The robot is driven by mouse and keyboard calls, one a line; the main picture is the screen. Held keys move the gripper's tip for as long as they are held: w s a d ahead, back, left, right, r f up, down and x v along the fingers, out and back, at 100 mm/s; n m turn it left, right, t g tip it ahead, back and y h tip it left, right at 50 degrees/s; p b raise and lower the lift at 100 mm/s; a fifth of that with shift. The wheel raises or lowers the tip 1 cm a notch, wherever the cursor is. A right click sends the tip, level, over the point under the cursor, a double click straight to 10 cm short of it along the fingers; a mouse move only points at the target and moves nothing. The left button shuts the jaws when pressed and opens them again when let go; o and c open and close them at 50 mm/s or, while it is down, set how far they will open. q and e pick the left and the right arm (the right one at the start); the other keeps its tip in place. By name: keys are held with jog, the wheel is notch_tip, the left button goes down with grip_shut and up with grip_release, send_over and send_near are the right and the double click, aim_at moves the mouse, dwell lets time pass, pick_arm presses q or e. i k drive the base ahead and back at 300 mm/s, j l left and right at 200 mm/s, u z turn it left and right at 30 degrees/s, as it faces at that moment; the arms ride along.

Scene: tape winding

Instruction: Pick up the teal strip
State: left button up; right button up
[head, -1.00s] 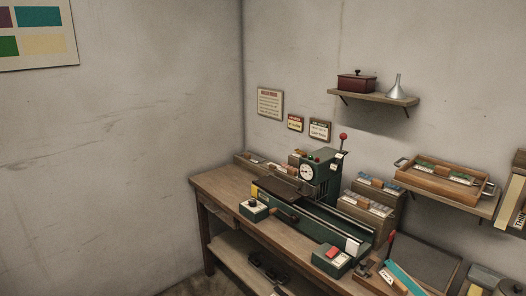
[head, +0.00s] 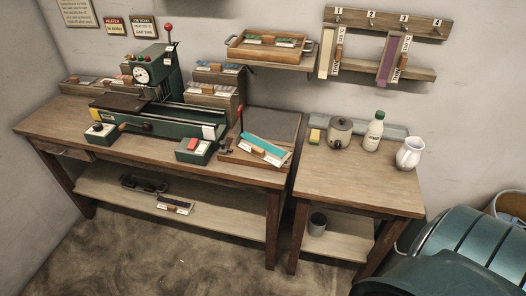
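The teal strip (head: 264,146) lies near the right end of the workbench, slanting down to the right. It rests at a small wooden holder (head: 240,157) with a white label along its front and a red-tipped upright lever beside it. Nothing covers the strip. Neither of my grippers is in the head view, so I cannot see their state.
A green winding machine (head: 165,108) fills the middle of the workbench (head: 60,118). A side table (head: 350,185) holds a pot (head: 339,133), a bottle (head: 374,131) and a white jug (head: 410,153). Numbered hooks (head: 385,22) hang above. The floor in front (head: 180,255) is clear.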

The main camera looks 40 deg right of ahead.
aim_at(274, 155)
jog(key=k+l, duration=0.1)
jog(key=l, duration=0.7)
jog(key=k+l, duration=0.15)
jog(key=l, duration=0.25)
jog(key=k+l+u, duration=0.1)
jog(key=l, duration=0.3)
